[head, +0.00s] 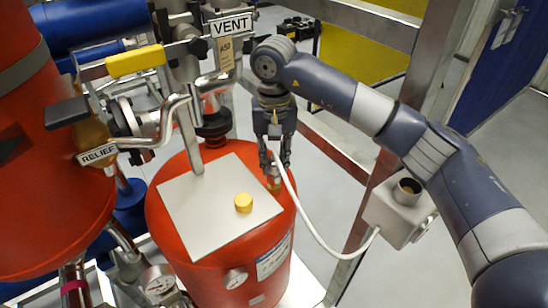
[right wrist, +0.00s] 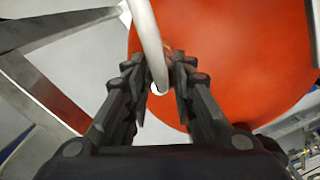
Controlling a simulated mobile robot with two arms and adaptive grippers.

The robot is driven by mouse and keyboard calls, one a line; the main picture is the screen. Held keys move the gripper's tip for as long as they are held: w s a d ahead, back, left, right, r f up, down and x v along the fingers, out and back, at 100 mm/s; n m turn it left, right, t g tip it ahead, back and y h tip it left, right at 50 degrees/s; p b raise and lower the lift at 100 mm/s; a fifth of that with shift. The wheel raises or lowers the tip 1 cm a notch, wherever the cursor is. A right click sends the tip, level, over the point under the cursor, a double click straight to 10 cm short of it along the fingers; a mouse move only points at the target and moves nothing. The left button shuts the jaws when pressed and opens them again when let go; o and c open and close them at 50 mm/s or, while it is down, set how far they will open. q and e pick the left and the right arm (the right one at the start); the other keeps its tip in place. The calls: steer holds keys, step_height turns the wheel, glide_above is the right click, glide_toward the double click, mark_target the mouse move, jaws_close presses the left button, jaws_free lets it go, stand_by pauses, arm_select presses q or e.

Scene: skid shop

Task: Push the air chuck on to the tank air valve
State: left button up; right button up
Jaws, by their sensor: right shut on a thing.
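My right gripper (head: 274,168) points down over the back right edge of the red tank (head: 170,225). It is shut on the air chuck, which is mostly hidden by the fingers. A white hose (head: 312,228) runs from the fingers to a grey box. A small brass-coloured fitting (head: 274,184) shows just below the fingertips at the tank top; I cannot tell whether it is the chuck's end or the tank air valve, or whether the two touch. In the right wrist view, the gripper (right wrist: 160,85) closes around the hose end (right wrist: 150,40), with the red tank (right wrist: 235,60) behind. My left gripper is out of view.
A metal plate (head: 195,215) with a yellow cap (head: 243,202) lies on the tank top. The grey box (head: 393,217) with a round socket is mounted at a steel post. Pipes with VENT (head: 231,25) and RELIEF (head: 97,154) tags and a yellow-handled valve (head: 135,61) stand left of the gripper.

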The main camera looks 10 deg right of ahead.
steer(key=shift+f, duration=0.1)
steer(key=shift+f+b, duration=0.7)
steer(key=shift+b, duration=0.1)
steer(key=shift+f, duration=0.1)
steer(key=shift+b, duration=0.35)
steer(key=o, duration=1.2)
